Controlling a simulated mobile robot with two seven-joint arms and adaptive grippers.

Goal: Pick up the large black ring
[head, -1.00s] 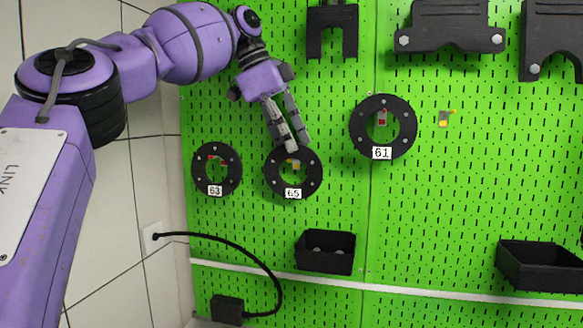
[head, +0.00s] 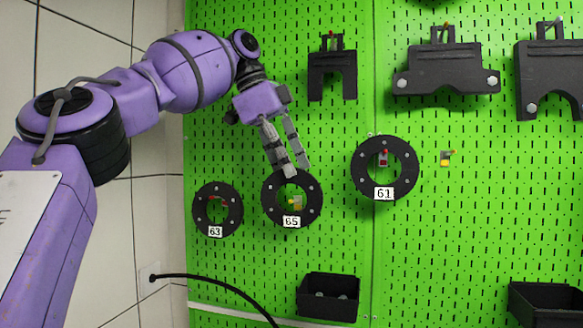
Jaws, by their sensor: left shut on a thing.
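Three black rings with bolt holes and number labels are at the green pegboard. The ring labelled 65 (head: 270,207) is in the middle, and my left gripper (head: 294,168) is shut on its upper rim from above. A yellow-tipped hook (head: 297,202) shows inside this ring's opening, clear of the inner top edge. The ring labelled 63 (head: 201,208) hangs to the left. The ring labelled 61 (head: 409,171), which looks the largest, hangs to the right on a red-tipped hook (head: 384,158). My right gripper is out of view.
An empty yellow hook (head: 446,159) is right of ring 61. Black brackets (head: 446,75) hang along the top. A black bin (head: 328,297) is below ring 65, another (head: 545,305) at lower right. A black cable (head: 225,287) runs at lower left.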

